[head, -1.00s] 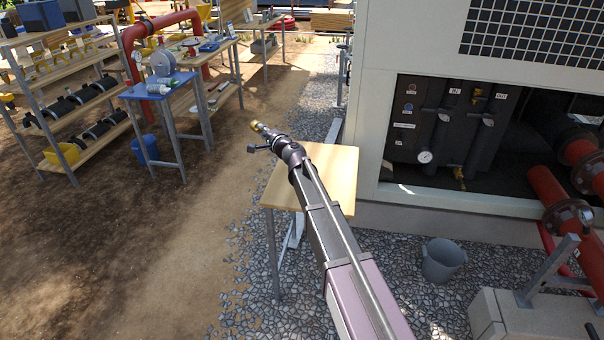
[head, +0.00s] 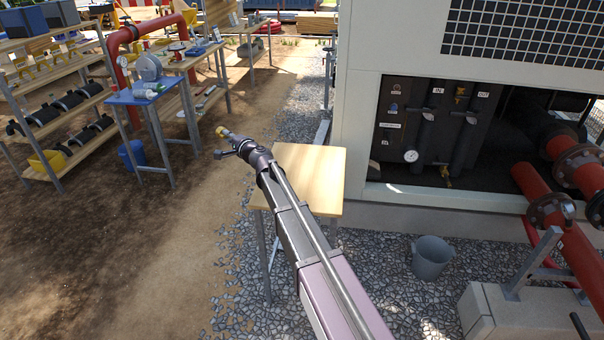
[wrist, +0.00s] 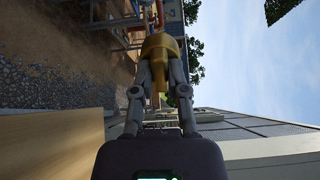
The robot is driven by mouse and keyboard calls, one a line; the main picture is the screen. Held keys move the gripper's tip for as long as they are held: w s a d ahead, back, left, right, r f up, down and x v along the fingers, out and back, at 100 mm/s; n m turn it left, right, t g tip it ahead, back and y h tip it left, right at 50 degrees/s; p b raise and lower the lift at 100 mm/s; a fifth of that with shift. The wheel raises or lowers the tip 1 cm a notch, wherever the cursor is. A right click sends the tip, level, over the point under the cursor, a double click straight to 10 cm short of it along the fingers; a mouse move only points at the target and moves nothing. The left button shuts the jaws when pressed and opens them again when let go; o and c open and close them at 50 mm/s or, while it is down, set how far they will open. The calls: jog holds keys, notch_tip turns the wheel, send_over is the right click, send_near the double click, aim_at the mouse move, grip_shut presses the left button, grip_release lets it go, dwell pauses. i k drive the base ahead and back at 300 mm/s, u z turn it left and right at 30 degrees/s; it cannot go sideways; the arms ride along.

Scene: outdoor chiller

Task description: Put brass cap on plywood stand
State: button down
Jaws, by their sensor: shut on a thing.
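My gripper (wrist: 160,72) is shut on the brass cap (wrist: 163,47), a golden piece held between the two fingertips in the wrist view. In the head view the cap (head: 222,132) is a small brass spot at the far end of my arm. The plywood stand (head: 318,168) is a small pale wooden table with grey legs. My arm passes across its left part, and the cap is beyond its left far corner, out over the path. The stand's bare top also shows at lower left in the wrist view (wrist: 50,145). No object shows on its visible top.
The chiller cabinet (head: 385,60) stands right of the stand, with its open bay and red pipes (head: 545,190). A grey bucket (head: 431,258) stands on the gravel. A blue table (head: 150,92) and a shelf rack (head: 65,120) stand at left. The dirt path between is clear.

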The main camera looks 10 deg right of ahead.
aim_at(301, 180)
jog(key=z, duration=0.05)
jog(key=i, duration=1)
jog(key=u, duration=0.05)
